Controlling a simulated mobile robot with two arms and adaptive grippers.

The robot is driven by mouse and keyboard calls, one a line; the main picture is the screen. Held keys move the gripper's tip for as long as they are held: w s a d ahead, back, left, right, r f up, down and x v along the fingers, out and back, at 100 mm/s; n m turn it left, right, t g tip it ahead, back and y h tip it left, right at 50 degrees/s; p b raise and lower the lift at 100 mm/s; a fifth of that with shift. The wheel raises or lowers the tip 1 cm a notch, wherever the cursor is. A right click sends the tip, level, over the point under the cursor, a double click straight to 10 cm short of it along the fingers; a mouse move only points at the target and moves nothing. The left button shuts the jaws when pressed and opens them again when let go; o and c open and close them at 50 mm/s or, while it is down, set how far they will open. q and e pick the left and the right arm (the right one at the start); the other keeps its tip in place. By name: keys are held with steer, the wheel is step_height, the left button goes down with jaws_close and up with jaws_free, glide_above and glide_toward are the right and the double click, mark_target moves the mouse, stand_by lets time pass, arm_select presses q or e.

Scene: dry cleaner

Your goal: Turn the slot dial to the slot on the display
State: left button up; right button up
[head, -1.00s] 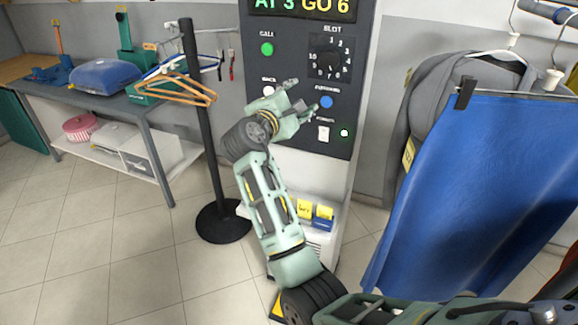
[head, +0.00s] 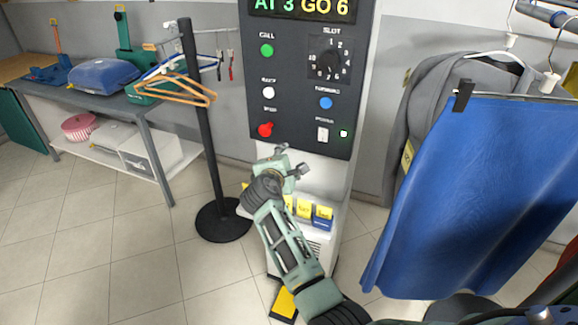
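The display (head: 300,7) at the top of the dark control panel reads "AT 3 GO 6". The slot dial (head: 330,63) is a black round knob under the word SLOT, ringed by white numbers. Its pointer is too small to read. My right gripper (head: 291,159) is below the panel's buttons, lower left of the dial and well apart from it. Its two fingers are spread and nothing is between them. The dial is not covered by the arm. My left gripper is not in view.
The panel has a green button (head: 266,50), white button (head: 268,86), blue button (head: 326,103), red knob (head: 265,130) and white switch (head: 322,134). A black post (head: 202,130) with hangers stands left. A blue garment (head: 475,190) hangs right.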

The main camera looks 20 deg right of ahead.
steer(key=shift+s+a+f, duration=0.1)
steer(key=shift+s+f, duration=0.1)
steer(key=shift+f, duration=0.9)
